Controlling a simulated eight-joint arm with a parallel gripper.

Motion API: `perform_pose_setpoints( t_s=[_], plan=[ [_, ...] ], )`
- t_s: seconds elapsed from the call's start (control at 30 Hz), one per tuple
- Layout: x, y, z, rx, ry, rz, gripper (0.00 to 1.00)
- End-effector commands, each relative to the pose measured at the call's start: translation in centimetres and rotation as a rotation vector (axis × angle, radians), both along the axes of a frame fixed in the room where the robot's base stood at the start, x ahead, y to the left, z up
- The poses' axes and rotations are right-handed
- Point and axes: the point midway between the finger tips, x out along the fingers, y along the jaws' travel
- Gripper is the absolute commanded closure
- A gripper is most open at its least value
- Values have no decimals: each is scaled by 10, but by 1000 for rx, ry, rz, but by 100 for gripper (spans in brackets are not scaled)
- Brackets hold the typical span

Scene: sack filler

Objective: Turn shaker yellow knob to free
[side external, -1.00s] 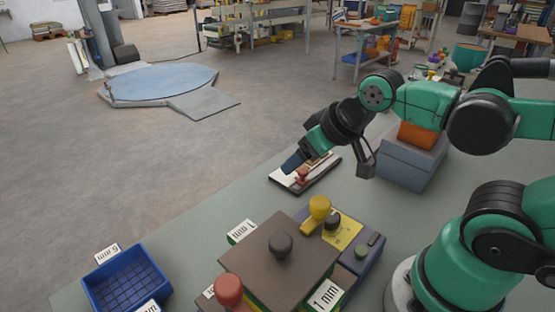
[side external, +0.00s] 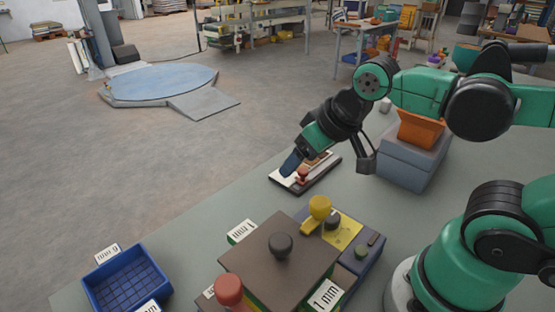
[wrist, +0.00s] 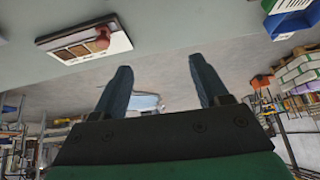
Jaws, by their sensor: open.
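The yellow knob (side external: 319,207) stands on a yellow plate (side external: 344,232) on the dark blue shaker unit (side external: 365,258), beside a brown-topped box. A yellow arm extends from the knob toward the lower left. My gripper (side external: 289,164) is up and behind the knob, well apart from it, over the far edge of the table. In the wrist view my gripper (wrist: 158,82) shows two dark blue fingers spread apart with nothing between them. The yellow knob is not in the wrist view.
The brown lid (side external: 265,262) has a black knob (side external: 280,245); a red knob (side external: 229,290) stands in front. A blue tray (side external: 128,278) is at left. A white-topped board (side external: 318,176) lies near my gripper, also in the wrist view (wrist: 85,47). An orange bin (side external: 420,131) sits on a grey box.

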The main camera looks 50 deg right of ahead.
Motion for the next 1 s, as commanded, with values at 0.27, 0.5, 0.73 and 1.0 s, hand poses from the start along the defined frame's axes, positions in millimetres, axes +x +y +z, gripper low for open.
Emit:
perform_pose_setpoints(
  t_s=[0.27,0.5,0.73,1.0],
  plan=[
    [-60,48,50,66,467,-91,32],
    [-72,52,42,57,537,-118,32],
    [-71,53,14,57,534,-118,32],
    [-71,53,3,57,533,-118,32]
  ],
)
